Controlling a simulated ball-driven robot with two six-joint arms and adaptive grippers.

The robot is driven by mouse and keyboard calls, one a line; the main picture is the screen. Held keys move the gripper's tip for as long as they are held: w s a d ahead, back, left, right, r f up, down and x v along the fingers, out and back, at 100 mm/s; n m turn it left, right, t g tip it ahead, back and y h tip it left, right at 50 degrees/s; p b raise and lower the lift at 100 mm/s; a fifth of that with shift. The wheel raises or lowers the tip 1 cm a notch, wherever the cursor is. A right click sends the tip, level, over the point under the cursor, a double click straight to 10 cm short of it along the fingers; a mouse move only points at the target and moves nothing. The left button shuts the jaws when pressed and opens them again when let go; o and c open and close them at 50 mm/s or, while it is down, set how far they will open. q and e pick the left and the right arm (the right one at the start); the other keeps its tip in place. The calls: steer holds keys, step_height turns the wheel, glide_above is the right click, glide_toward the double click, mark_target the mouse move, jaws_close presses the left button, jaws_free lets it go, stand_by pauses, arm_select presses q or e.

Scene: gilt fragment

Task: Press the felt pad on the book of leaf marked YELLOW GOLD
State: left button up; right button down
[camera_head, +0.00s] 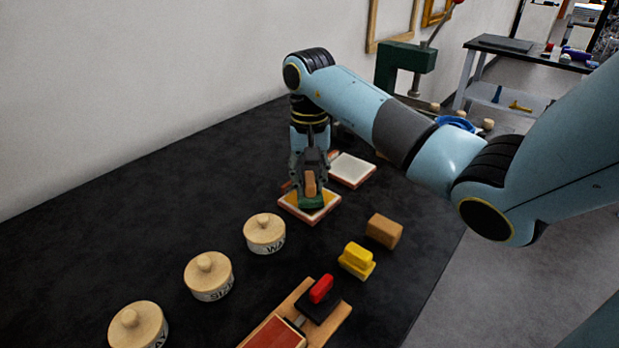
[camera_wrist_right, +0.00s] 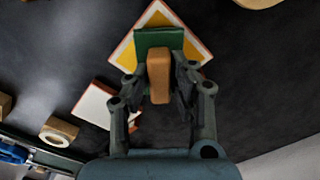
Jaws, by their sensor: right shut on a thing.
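My right gripper (camera_head: 310,182) points down and is shut on the wooden handle of the felt pad, whose green base (camera_head: 312,203) shows below. The pad is right over a book of leaf (camera_head: 290,204) with a yellow face, pale border and reddish edge. It seems to rest on it, but I cannot tell for sure whether they touch. In the right wrist view the handle (camera_wrist_right: 159,80) is between the fingers, and the green base covers the middle of the yellow book (camera_wrist_right: 122,48). No marking is readable on it. My left gripper is not in view.
A white-faced book (camera_head: 352,170) lies just behind, right of the yellow one. Lidded pots (camera_head: 265,233) stand to the front left. A brown block (camera_head: 384,231), a yellow block (camera_head: 357,261) and a wooden board (camera_head: 336,318) lie in front. A green press (camera_head: 405,60) stands behind.

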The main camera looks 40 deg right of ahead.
mark_target(309, 178)
steer(key=shift+f+b, duration=0.5)
stand_by(0.8)
steer(key=shift+s+f, duration=0.1)
stand_by(1.3)
steer(key=shift+r+p, duration=0.35)
steer(key=shift+r, duration=0.5)
steer(key=shift+r+p, duration=1.55)
steer(key=shift+r, duration=1.2)
